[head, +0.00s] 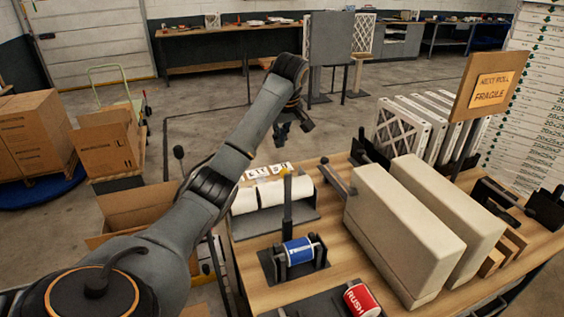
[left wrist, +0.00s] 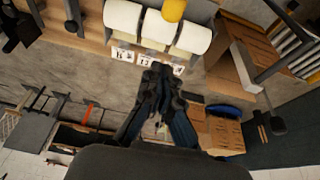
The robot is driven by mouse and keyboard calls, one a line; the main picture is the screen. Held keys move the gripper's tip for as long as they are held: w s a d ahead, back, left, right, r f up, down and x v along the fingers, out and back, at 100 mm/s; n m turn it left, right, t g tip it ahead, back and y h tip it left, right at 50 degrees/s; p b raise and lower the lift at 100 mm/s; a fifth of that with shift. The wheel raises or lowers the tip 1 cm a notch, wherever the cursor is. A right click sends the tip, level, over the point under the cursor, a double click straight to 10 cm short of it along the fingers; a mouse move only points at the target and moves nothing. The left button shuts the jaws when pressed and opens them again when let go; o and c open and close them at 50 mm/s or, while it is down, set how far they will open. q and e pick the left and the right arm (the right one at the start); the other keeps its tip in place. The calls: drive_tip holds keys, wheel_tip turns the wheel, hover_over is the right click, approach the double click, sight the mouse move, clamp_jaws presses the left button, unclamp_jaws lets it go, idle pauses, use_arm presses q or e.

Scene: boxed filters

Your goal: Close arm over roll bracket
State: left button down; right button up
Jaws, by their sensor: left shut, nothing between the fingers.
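A blue roll (head: 298,250) sits in a dark bracket (head: 270,268) near the front of the wooden table. A dark upright bar (head: 287,205) rises behind the blue roll and looks like the bracket's raised arm; its joint is too small to tell. A red roll (head: 362,300) sits in another dark holder at the front edge. My left gripper (head: 293,130) is shut and empty, in the air beyond the white rolls (head: 245,200), apart from the bracket. In the left wrist view the shut fingers (left wrist: 162,72) point toward the number tags below the white rolls (left wrist: 157,30). My right gripper is not visible.
Two long beige blocks (head: 405,235) fill the table's middle right. Framed filters (head: 410,130) and a fragile sign (head: 490,88) stand behind them. A dark bar (head: 338,180) lies left of the blocks. Cardboard boxes (head: 105,145) stand on the left; open floor lies beyond the table.

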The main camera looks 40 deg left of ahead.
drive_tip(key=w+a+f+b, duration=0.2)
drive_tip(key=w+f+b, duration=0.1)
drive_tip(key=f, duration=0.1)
use_arm(q)
wheel_tip(320, 180, down, 7)
drive_tip(key=d+p, duration=0.1)
drive_tip(key=p, duration=0.2)
drive_tip(key=shift+s+f, duration=0.15)
drive_tip(key=shift+s, duration=0.05)
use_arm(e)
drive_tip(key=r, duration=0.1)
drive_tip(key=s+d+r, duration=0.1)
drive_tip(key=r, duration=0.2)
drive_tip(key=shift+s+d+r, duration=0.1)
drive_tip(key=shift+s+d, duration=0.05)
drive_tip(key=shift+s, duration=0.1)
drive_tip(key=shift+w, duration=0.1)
